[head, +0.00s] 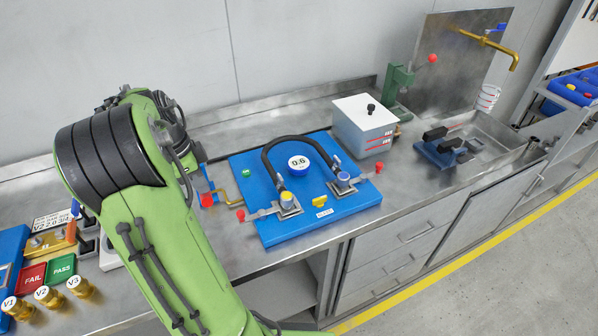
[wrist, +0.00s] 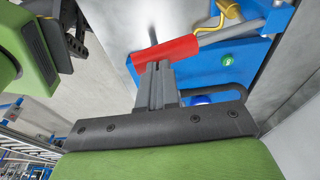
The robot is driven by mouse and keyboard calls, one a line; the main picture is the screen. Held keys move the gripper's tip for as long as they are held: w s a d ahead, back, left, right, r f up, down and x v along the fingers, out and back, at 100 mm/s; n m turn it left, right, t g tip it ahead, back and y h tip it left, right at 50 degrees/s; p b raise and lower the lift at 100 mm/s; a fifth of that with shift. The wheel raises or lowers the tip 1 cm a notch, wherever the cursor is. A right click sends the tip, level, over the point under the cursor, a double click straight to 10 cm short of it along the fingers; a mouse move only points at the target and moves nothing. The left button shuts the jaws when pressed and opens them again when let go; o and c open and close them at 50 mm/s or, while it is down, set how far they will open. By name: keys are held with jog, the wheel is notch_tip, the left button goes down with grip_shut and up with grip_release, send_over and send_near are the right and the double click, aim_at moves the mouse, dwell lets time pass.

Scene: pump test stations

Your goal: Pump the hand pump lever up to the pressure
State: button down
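The hand pump lever shows in the wrist view as a grey rod with a red grip (wrist: 180,47), its right end at a blue bracket (wrist: 277,18). In the head view the red grip (head: 207,200) is partly hidden behind my arm, with the rest of the pump. My gripper (wrist: 158,66) has its fingers close together, tips at the grip's lower edge. They look touching, but contact is unclear, and I see no finger around the grip. The head view hides my gripper. The round gauge (head: 299,162) on the blue board (head: 285,232) reads 0.6.
A black hose (head: 300,140) arches over the gauge between two couplings with red-knobbed levers. A grey box (head: 362,130) and a green press (head: 396,85) stand behind right. FAIL and PASS blocks and brass valve parts lie at the left. The bench front edge is near the board.

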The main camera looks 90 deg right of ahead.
aim_at(205, 198)
jog(key=shift+f+b, duration=2.15)
jog(key=shift+f, duration=0.55)
notch_tip(205, 198, up, 10)
jog(key=p, duration=0.8)
jog(key=shift+f, duration=0.45)
jog(key=shift+f+b, duration=4.2)
jog(key=shift+f, duration=0.35)
notch_tip(205, 198, up, 10)
jog(key=p, duration=0.7)
jog(key=shift+f+p, duration=0.25)
jog(key=shift+p, duration=0.1)
notch_tip(205, 198, up, 5)
jog(key=p, duration=0.4)
